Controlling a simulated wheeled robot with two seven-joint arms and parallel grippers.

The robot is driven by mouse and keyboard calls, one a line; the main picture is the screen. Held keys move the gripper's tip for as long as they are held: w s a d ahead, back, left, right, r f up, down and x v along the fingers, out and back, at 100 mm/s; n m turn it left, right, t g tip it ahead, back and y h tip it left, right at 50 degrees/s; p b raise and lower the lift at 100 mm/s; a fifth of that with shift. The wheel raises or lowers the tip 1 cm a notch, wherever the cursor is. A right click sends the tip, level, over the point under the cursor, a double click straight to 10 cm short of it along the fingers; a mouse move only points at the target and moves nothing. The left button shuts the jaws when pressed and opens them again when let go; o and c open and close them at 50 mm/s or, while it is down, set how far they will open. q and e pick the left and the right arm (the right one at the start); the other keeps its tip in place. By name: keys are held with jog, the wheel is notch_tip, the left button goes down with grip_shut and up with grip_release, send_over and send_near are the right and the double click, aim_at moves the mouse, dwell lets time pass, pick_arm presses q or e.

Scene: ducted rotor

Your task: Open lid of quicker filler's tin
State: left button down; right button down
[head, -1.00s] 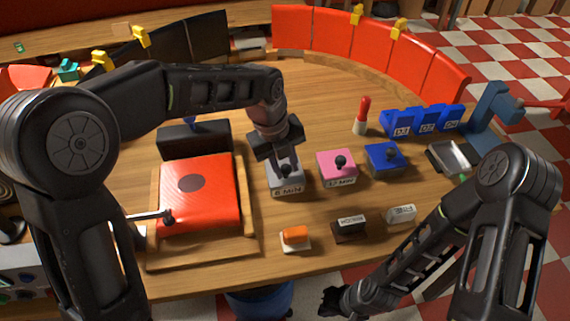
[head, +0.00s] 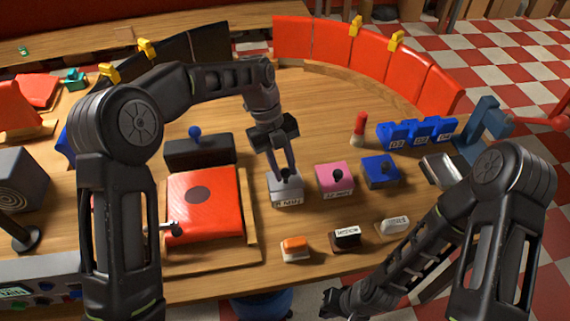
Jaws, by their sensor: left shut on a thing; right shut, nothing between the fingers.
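A grey tin (head: 284,193) with a dark knob and a white minute label stands on the wooden table; the label's number is hard to read. My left gripper (head: 285,175) reaches down from above and is shut on the knob of the grey tin's lid. The lid appears to rest on the tin; I cannot tell if there is a gap. A pink tin (head: 335,182) with a dark knob and minute label stands to its right. My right gripper (head: 329,304) is shut and empty, low in front of the table edge.
A blue box with a knob (head: 380,172) stands right of the pink tin. A red panel on a wooden frame (head: 204,210) is at left. A red marker (head: 359,127) stands behind.

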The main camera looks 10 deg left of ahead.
pick_arm(q)
jog(key=shift+w+a+r+g+h+p, duration=0.15)
jog(key=shift+w+r+g+h+p, duration=0.15)
jog(key=shift+w+r+g+p, duration=0.4)
jog(key=shift+f, duration=0.35)
jog(key=shift+s, duration=0.1)
jog(key=c, duration=1.1)
grip_release()
jog(key=shift+c, duration=0.2)
jog(key=shift+f, duration=0.1)
